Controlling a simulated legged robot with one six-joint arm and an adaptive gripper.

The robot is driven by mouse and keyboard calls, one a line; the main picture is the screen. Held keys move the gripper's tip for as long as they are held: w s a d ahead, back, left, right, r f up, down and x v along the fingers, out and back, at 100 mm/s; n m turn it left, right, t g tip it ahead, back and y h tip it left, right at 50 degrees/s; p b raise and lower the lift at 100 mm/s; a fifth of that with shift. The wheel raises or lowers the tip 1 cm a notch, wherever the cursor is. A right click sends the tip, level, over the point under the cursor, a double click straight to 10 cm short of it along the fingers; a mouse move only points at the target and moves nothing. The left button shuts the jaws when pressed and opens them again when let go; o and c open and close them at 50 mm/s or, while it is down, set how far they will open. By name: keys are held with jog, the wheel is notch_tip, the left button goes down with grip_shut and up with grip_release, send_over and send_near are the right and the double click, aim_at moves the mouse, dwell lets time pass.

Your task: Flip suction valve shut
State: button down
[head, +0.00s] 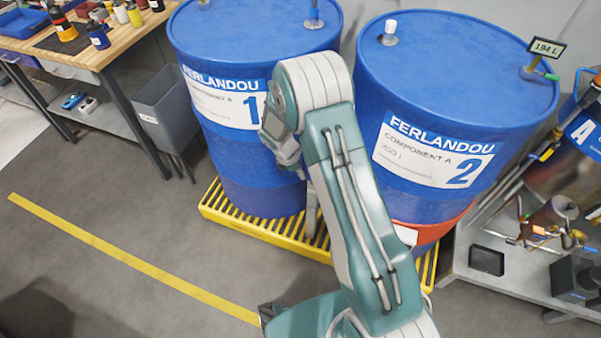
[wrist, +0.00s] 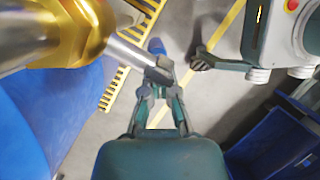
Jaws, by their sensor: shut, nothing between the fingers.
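In the wrist view, a large gold-coloured fitting (wrist: 75,30) with silver metal pipe fills the upper left, close to the camera. A silver bar (wrist: 130,55) runs from it toward my fingertips. A small blue cylindrical piece (wrist: 156,47) shows just beyond the tips; I cannot tell whether it is the valve's handle. My gripper (wrist: 163,76) is shut and empty, with its tips at or very near the bar's end; I cannot tell whether they touch. In the head view my arm bends down in front of the drums, and the fingertips cannot be made out.
Blue drum 1 (head: 250,45) stands on a yellow slatted pallet (head: 265,228); blue drum 2 (head: 455,65) is to its right. A grey bin (head: 170,108) and workbench (head: 85,45) are at left. Metal piping equipment (head: 560,215) is at right. The floor at lower left is clear.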

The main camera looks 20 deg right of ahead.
jog(key=shift+s+d+f+g+h, duration=0.15)
jog(key=shift+g+h, duration=0.25)
jog(key=shift+h, duration=0.2)
jog(key=d+g+h, duration=0.1)
jog(key=h, duration=0.1)
jog(key=s+g+h, duration=0.1)
jog(key=g+h, duration=0.1)
jog(key=d+g+h, duration=0.1)
jog(key=h, duration=0.1)
jog(key=shift+s+d+r+n+g+h, duration=0.2)
jog(key=shift+s+d+n+g+h, duration=0.1)
jog(key=shift+s+n, duration=0.1)
dwell(0.3)
jog(key=shift+s+d+r, duration=0.1)
jog(key=shift+d, duration=0.05)
dwell(0.7)
dwell(0.9)
jog(key=shift+r, duration=0.8)
